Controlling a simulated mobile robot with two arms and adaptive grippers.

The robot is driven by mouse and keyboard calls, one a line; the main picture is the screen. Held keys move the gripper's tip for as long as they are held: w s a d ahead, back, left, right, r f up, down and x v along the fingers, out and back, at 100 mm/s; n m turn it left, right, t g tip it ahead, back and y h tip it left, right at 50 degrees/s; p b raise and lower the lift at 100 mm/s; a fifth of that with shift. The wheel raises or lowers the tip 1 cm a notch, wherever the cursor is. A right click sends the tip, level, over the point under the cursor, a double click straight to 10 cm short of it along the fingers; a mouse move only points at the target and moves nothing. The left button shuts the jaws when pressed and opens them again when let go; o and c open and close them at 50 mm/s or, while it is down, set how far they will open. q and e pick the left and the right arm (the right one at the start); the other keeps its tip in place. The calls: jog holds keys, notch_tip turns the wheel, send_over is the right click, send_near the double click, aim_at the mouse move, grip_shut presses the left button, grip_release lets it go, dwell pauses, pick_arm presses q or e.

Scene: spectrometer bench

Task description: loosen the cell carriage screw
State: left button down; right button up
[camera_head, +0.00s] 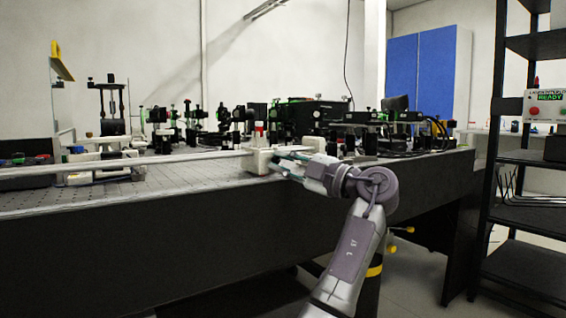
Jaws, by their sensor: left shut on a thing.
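A long pale rail (125,167) runs along the front edge of the optical bench. My right gripper is not in view.
The perforated bench top (190,176) holds several dark optical mounts behind the rail. A black shelf rack (520,215) stands at the right, with a control box (545,105) reading READY. A blue cabinet (428,75) is at the back. Floor shows between bench and rack.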

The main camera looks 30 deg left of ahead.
pick_arm(q)
jog(key=shift+f, duration=0.1)
jog(key=c, duration=1.4)
grip_release()
jog(key=shift+d, duration=0.1)
jog(key=d, duration=0.4)
jog(key=d+f, duration=0.1)
jog(key=d, duration=0.3)
jog(key=d+f, duration=0.1)
jog(key=d, duration=0.2)
jog(key=shift+s+d, duration=0.15)
jog(key=shift+d, duration=0.25)
